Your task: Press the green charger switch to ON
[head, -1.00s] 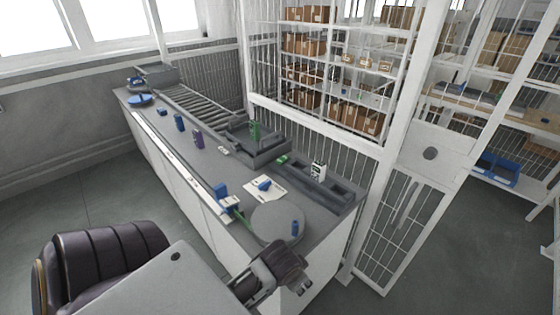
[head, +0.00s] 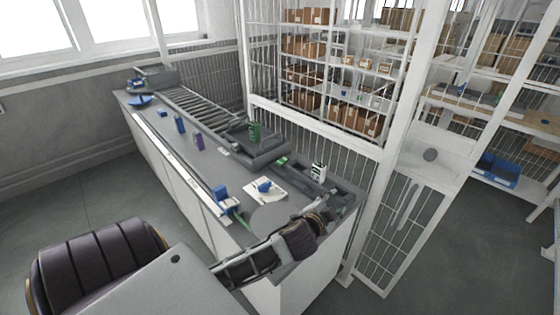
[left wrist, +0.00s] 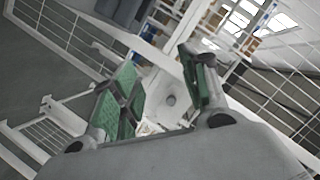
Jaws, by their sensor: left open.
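A small green item (head: 282,161) lies near the back edge of the counter, beside a dark tray. A white upright device (head: 318,171) stands just to its right. Both are too small to tell which bears the charger switch or how it is set. My left gripper (head: 324,214) is over the counter's right end, in front of the white device and apart from it. In the left wrist view my left gripper (left wrist: 157,62) is open, with green pads and nothing between them. No switch is clear in that view. My right gripper is not in view.
A grey counter (head: 175,150) carries a roller conveyor, a green object (head: 255,132) in a dark tray, blue items and a white sheet (head: 275,192). A round grey disc (head: 268,216) is partly behind my arm. A white mesh fence (head: 335,140) runs behind the counter.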

